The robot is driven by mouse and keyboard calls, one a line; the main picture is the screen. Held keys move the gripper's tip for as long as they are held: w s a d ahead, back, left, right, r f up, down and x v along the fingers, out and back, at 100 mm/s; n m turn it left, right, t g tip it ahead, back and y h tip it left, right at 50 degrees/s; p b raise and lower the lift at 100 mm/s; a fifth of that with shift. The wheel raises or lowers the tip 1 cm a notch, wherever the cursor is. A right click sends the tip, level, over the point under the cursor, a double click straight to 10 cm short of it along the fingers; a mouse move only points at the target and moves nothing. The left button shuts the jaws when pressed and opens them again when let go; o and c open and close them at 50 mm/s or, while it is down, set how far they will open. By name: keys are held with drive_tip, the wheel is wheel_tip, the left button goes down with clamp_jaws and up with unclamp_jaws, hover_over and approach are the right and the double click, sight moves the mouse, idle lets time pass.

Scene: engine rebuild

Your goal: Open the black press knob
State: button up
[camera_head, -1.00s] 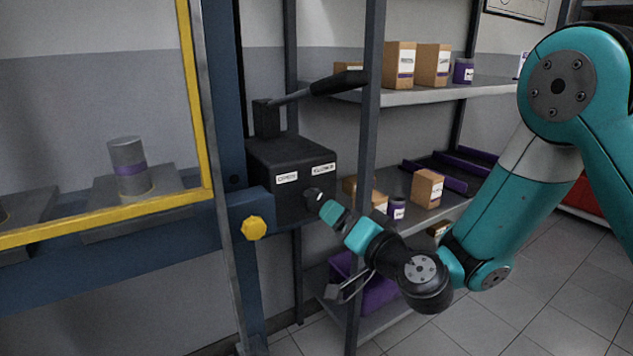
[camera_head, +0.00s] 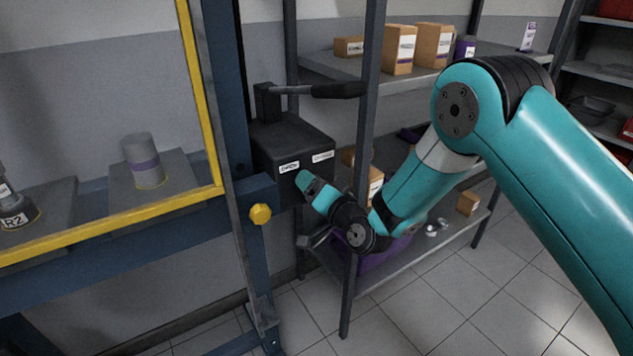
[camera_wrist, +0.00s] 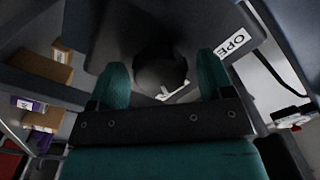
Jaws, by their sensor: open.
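The black press knob (camera_wrist: 160,75) is a dark round stub on the dark control box (camera_head: 262,150), which carries an "OPEN" label (camera_head: 289,167) and a second label, blurred, to its right (camera_head: 323,156). In the head view the knob is hidden by my gripper (camera_head: 304,178), whose teal fingers are at the box's front face, below the labels. In the wrist view the fingers of my gripper (camera_wrist: 163,70) are apart, with the knob between them. I cannot tell whether they touch it. The "OPEN" label also shows at upper right in the wrist view (camera_wrist: 236,42).
A black-handled lever (camera_head: 338,90) sticks out above the box. A blue press frame with a yellow edge (camera_head: 120,218) and a yellow knob (camera_head: 260,214) stands at left. A shelf post (camera_head: 366,120) is close right of the box; shelves hold cartons (camera_head: 400,50).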

drive_tip(key=shift+c, duration=0.5)
drive_tip(key=c, duration=0.8)
